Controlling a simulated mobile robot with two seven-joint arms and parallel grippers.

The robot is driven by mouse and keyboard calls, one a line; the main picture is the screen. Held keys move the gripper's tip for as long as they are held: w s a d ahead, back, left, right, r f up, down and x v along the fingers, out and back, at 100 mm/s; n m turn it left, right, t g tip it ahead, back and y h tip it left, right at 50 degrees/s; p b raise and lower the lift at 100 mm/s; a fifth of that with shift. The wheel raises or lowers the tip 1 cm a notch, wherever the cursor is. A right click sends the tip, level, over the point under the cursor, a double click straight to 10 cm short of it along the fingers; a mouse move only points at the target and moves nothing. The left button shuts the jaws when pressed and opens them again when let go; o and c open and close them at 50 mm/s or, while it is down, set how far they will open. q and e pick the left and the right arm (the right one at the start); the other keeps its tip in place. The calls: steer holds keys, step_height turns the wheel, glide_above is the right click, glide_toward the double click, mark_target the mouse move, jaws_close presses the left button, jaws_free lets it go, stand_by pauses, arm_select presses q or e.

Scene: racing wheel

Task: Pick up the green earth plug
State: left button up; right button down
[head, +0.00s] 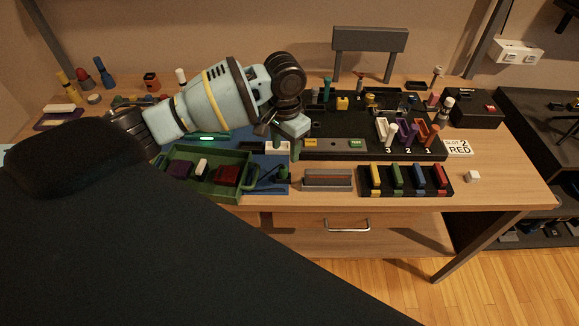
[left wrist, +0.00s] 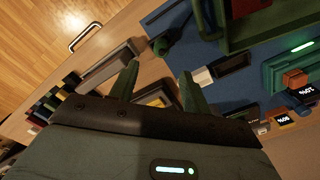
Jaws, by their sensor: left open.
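My left gripper (head: 294,143) is open above the workbench, over the right edge of the blue mat. Its two greenish fingers (left wrist: 159,74) are apart in the left wrist view, with nothing between them. A dark green plug-like piece with a rounded end (head: 283,174) lies on the blue mat, right of the green tray; it also shows in the left wrist view (left wrist: 161,45), beyond the fingertips. A green upright piece (head: 397,179) stands in the black rack among yellow, blue and red ones. I cannot tell which green piece is the earth plug. My right gripper is out of view.
The green tray (head: 207,194) holds dark, white and red blocks. A grey slotted holder (head: 327,187) stands right of the mat (head: 275,188). A black board (head: 330,154) lies behind it.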

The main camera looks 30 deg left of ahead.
mark_target(283, 167)
arm_select(q)
steer(key=shift+s+f, duration=0.35)
steer(key=shift+f, duration=0.5)
steer(key=shift+w+f, duration=0.1)
steer(key=shift+f, duration=0.45)
step_height(283, 167, down, 5)
steer(key=shift+a+r, duration=0.1)
steer(key=shift+s, duration=0.2)
jaws_close()
